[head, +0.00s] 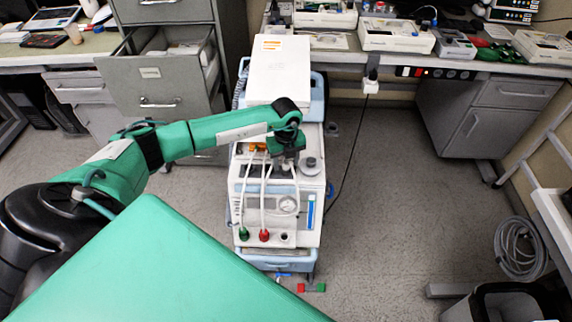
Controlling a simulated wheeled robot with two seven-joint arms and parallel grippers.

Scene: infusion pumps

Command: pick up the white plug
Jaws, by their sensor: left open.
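A white plug (371,85) sits at the front edge of the rear bench, below the bench top, with a dark cord running down from it to the floor. My left gripper (286,167) points down over the top of the white pump unit (285,222) on the cart, left of and nearer than that plug. It is open; its fingertips are small and partly hidden against the unit, and a small pale part shows beside them. I cannot tell whether they touch it. My right gripper is out of view.
White tubes with a green connector (243,234) and a red connector (264,236) hang on the unit's front. A white box (279,68) stands behind. An open drawer (165,72) is at the left. The floor right of the cart is clear up to the coiled hose (521,250).

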